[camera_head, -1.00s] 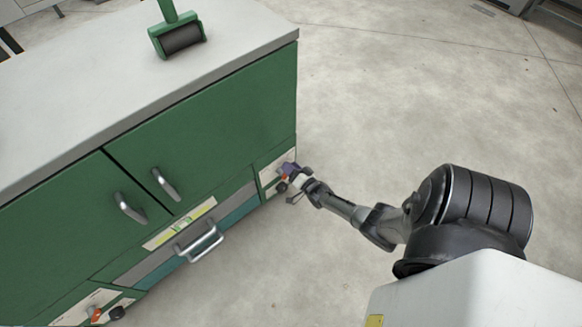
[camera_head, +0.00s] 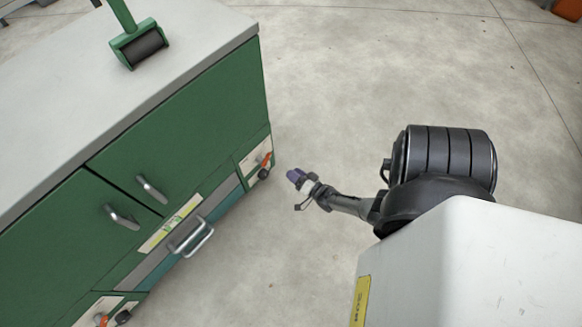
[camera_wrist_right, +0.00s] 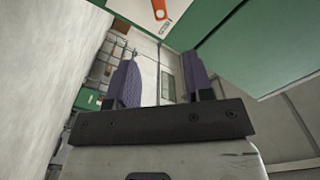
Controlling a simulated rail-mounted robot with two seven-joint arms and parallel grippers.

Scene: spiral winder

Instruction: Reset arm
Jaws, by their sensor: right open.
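My right gripper (camera_head: 297,177) is open and empty, with purple fingers. In the head view it hangs over the bare floor, just right of the green cabinet (camera_head: 190,125) and apart from it. In the right wrist view the two fingers (camera_wrist_right: 163,85) stand apart with nothing between them. An orange-handled control (camera_head: 266,160) sits on a pale panel at the cabinet's right end, and it also shows at the top of the wrist view (camera_wrist_right: 159,8). My left gripper is not in view.
The cabinet has bar handles (camera_head: 150,188) and a larger pull handle (camera_head: 191,237) jutting from its front. A green roller tool (camera_head: 140,45) is on the grey top. Another orange knob (camera_head: 101,320) is at lower left. The floor (camera_head: 370,70) to the right is clear.

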